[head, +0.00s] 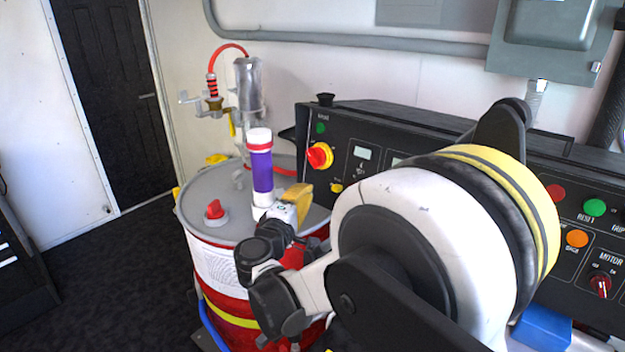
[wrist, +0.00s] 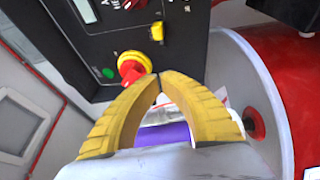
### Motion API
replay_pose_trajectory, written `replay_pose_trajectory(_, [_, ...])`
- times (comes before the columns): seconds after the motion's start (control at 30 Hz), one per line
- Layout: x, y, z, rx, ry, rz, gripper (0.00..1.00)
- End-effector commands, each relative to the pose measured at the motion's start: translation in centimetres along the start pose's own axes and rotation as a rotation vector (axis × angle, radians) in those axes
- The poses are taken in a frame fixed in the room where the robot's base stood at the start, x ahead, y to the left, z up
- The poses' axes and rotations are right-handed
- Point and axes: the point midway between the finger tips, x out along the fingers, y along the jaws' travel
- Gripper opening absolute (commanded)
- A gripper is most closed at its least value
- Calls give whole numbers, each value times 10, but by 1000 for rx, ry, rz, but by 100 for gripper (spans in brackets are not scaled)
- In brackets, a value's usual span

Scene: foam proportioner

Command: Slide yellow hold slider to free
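A small yellow block (head: 336,188), which looks like the hold slider, sits low on the black panel's left end. It shows in the wrist view (wrist: 157,32) on the panel face, beyond my fingertips and apart from them. My gripper (wrist: 159,78) has two ribbed yellow fingers with their tips together and nothing seen between the tips. In the head view my gripper (head: 307,190) is in front of the panel's lower left, close to the slider. The slider's track and lettering are too small to read.
A red-and-yellow knob (head: 319,156) is left of and above the slider; it shows just behind my fingertips in the wrist view (wrist: 134,68). A green button (wrist: 108,73) is beside it. A drum (head: 205,222) and a purple-and-white cylinder (head: 262,170) stand close by on the left.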

Motion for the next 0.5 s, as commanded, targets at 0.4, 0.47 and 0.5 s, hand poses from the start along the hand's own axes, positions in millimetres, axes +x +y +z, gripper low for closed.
replay_pose_trajectory(0.4, [-33,-1,0,0,0,0,0])
replay_pose_trajectory(0.47, [-33,-1,0,0,0,0,0])
replay_pose_trajectory(0.5, [-33,-1,0,0,0,0,0])
